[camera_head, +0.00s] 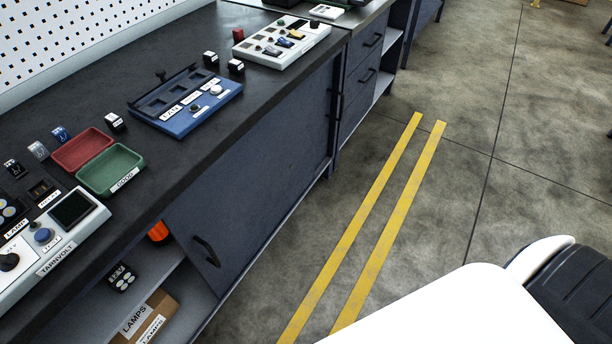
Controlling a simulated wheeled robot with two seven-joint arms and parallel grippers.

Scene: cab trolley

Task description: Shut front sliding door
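The front sliding door (255,170) is a dark blue-grey panel under the workbench top. It covers the middle and far part of the cabinet front. Its black handle (206,251) is near the door's near edge. To the left of that edge the cabinet is open, and its shelves (150,270) show. Neither of my grippers is in view.
Inside the opening are boxes labelled LAMPS (148,318), a small black block (121,277) and an orange object (158,231). The worktop (160,150) carries trays and panels. Drawers (362,85) stand beyond the door. The floor with yellow lines (385,225) is clear.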

